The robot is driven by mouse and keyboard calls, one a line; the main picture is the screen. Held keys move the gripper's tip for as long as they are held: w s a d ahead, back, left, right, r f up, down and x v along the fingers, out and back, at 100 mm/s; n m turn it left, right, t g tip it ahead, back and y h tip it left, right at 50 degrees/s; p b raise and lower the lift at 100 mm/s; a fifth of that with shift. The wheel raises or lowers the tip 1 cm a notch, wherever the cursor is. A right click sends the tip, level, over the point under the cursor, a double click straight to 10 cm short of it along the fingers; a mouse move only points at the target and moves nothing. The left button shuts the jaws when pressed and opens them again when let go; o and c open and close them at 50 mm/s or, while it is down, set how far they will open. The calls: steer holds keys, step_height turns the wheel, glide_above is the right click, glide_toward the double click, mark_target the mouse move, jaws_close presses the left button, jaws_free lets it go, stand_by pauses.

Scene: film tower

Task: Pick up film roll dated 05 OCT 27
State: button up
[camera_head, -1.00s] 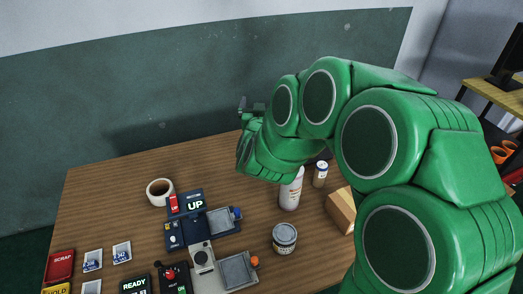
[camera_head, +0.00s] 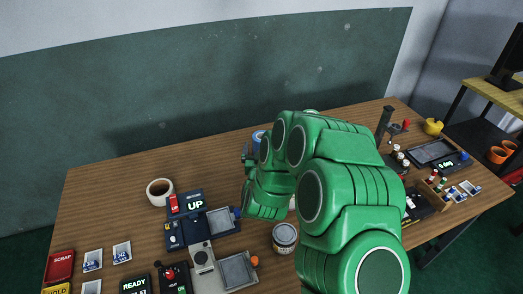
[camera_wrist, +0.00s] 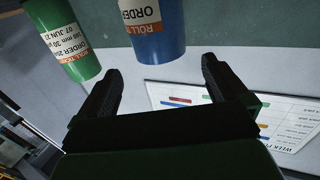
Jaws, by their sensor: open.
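A blue film roll (camera_wrist: 158,40) hangs or stands at the top of the wrist view, with a white and orange label cut off by the frame, so its date is hidden. A green film roll (camera_wrist: 65,40) is left of it; its label seems to read 07 JUN, with the year unclear. My gripper (camera_wrist: 160,70) is open and empty, its fingers just short of the blue roll and on either side of its near end. In the head view my gripper (camera_head: 247,155) is small beside a blue round thing (camera_head: 259,136) at the table's back. I see no 05 OCT 27 label.
A printed week planner sheet (camera_wrist: 240,105) shows beyond my right finger. Trays and small bottles (camera_head: 432,152) are at the right. The back left is clear.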

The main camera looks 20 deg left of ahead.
mark_target(261, 140)
steer(key=shift+f+x, duration=0.1)
steer(key=shift+x, duration=1.75)
steer(key=shift+f+x, duration=0.15)
steer(key=shift+x, duration=1.7)
steer(key=shift+a, duration=0.1)
steer(key=c, duration=1.7)
steer(key=shift+r, duration=0.1)
steer(key=shift+c, duration=0.2)
